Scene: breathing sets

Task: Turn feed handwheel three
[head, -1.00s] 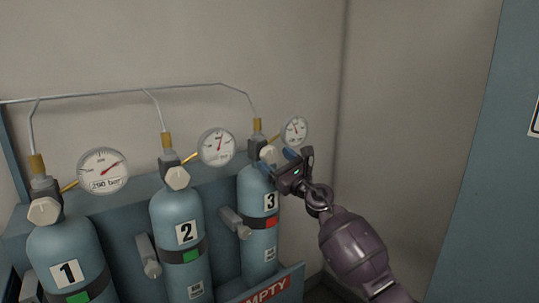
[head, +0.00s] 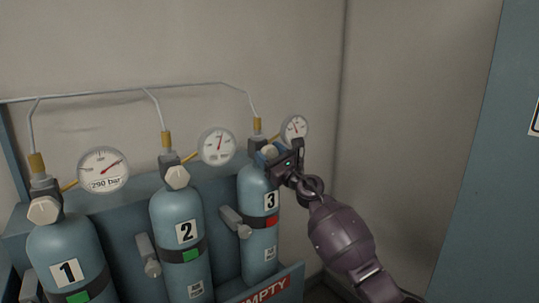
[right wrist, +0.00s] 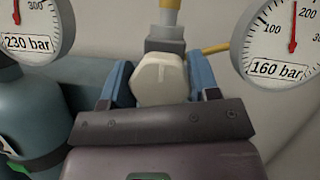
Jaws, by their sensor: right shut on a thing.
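Cylinder three (head: 259,225) is the right one of the blue cylinders, with a "3" label and a red tag. Its cream handwheel (head: 269,151) is at the top front of the valve, partly hidden by my right gripper (head: 271,155). In the right wrist view the faceted handwheel (right wrist: 161,80) sits between the two blue fingers of my right gripper (right wrist: 160,85), which is shut on it. The pressure gauge of cylinder three (head: 295,130) stands at the right; in the right wrist view a gauge (right wrist: 292,40) at the right reads 160 bar. My left gripper is not in view.
Cylinder two (head: 181,235) and cylinder one (head: 66,250) stand to the left, with green tags. A thin pipe (head: 190,88) runs above them. A red "EMPTY" sign (head: 266,290) is below cylinder three.

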